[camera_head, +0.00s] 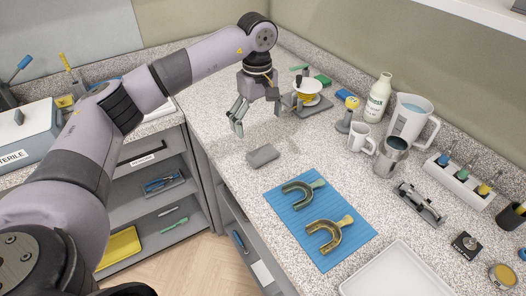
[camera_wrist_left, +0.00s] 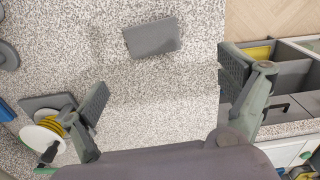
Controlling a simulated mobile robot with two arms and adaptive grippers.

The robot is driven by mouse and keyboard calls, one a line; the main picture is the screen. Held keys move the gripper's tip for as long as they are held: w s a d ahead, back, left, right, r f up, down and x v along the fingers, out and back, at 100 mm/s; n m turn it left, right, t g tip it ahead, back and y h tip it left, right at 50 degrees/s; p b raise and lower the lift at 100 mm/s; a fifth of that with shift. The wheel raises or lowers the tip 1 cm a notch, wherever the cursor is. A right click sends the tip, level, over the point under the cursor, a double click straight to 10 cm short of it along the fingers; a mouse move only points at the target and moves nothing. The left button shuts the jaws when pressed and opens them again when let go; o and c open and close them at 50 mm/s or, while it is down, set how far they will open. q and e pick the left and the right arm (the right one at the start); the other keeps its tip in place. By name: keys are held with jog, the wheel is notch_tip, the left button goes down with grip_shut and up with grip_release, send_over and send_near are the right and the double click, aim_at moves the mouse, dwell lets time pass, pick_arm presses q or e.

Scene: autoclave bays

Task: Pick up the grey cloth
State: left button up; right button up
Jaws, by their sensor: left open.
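The grey cloth (camera_head: 263,155) is a small folded flat rectangle lying alone on the speckled counter (camera_head: 222,165). In the left wrist view the cloth (camera_wrist_left: 152,37) lies at the top middle, beyond the fingertips. My left gripper (camera_head: 262,114) is open and empty above the counter, a little behind the cloth and apart from it. In the left wrist view its two fingers (camera_wrist_left: 168,88) stand wide apart with bare counter between them. My right gripper shows in neither view.
A blue mat (camera_head: 328,252) with two dental trays lies in front of the cloth. A spool of yellow wire (camera_head: 308,87) stands close beside my left gripper. A mug (camera_head: 361,138), metal cup (camera_head: 390,157), pitcher (camera_head: 408,117) and bottle (camera_head: 378,98) stand to the right. The counter's edge runs left of the cloth.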

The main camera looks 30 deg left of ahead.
aim_at(262, 153)
pick_arm(q)
notch_tip(262, 153, down, 4)
jog(key=shift+w+r+p, duration=0.1)
jog(key=shift+r+p, duration=0.05)
jog(key=shift+p, duration=0.25)
notch_tip(262, 153, down, 2)
jog(key=shift+f, duration=0.1)
jog(key=shift+w+d+f+p, duration=0.1)
jog(key=shift+d+f+p, duration=0.15)
jog(key=shift+p, duration=0.3)
jog(key=f, duration=0.1)
jog(key=f+p, duration=0.1)
jog(key=f, duration=0.1)
jog(key=shift+w+d+f+p, duration=0.15)
jog(key=shift+d+f+p, duration=0.15)
jog(key=shift+f, duration=0.1)
jog(key=shift+a+f, duration=0.1)
jog(key=shift+f, duration=0.3)
jog(key=c, duration=0.9)
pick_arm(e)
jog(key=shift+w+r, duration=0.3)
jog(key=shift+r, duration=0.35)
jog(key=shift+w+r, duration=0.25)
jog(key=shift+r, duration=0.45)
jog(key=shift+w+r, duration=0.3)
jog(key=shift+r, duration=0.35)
pick_arm(q)
jog(key=shift+o, duration=0.2)
jog(key=shift+r, duration=0.1)
